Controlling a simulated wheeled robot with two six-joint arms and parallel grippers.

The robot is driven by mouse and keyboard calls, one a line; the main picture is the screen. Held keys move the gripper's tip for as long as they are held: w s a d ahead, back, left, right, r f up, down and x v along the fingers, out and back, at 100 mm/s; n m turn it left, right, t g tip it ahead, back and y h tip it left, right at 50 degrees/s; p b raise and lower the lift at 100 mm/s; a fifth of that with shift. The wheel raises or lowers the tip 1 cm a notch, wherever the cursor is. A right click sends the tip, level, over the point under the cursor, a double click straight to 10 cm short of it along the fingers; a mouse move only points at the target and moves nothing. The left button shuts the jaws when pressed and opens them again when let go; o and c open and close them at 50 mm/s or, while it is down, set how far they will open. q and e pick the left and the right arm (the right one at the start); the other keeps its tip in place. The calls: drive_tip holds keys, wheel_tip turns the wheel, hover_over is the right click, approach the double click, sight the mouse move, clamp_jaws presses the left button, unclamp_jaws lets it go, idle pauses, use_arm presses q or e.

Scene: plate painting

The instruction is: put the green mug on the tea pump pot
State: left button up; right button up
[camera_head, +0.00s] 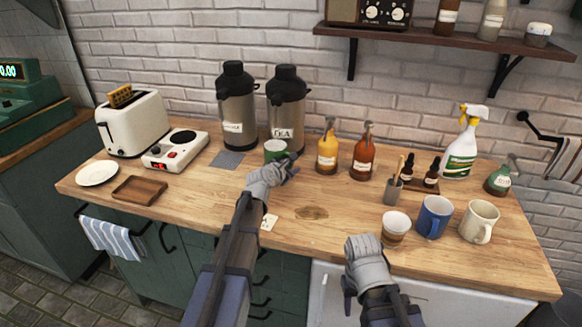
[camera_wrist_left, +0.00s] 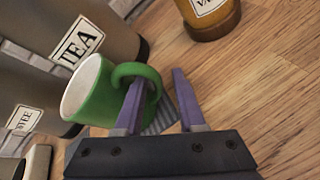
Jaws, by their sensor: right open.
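The green mug (camera_head: 275,151) stands in front of the tea pump pot (camera_head: 287,100), the right one of two steel pots with black tops. In the left wrist view the mug (camera_wrist_left: 92,98) has its handle towards my left gripper (camera_wrist_left: 158,80). One finger overlaps the handle loop and the other is apart from it; the jaws are open around the handle's outer side. In the head view my left gripper (camera_head: 287,168) partly covers the mug. The TEA label (camera_wrist_left: 78,42) shows behind the mug. My right gripper (camera_head: 362,250) is open and empty near the counter's front edge.
The coffee pot (camera_head: 238,108) stands left of the tea pot. Yellow (camera_head: 328,150) and orange (camera_head: 364,157) pump bottles stand to the right. A cup (camera_head: 396,228), blue mug (camera_head: 434,217) and cream mug (camera_head: 479,222) stand front right. A grey mat (camera_head: 227,159) lies left of the mug.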

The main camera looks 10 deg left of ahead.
use_arm(q)
drive_tip(key=shift+r+p, duration=0.3)
drive_tip(key=p+v, duration=0.4)
drive_tip(key=v, duration=0.8)
drive_tip(key=shift+f, duration=0.1)
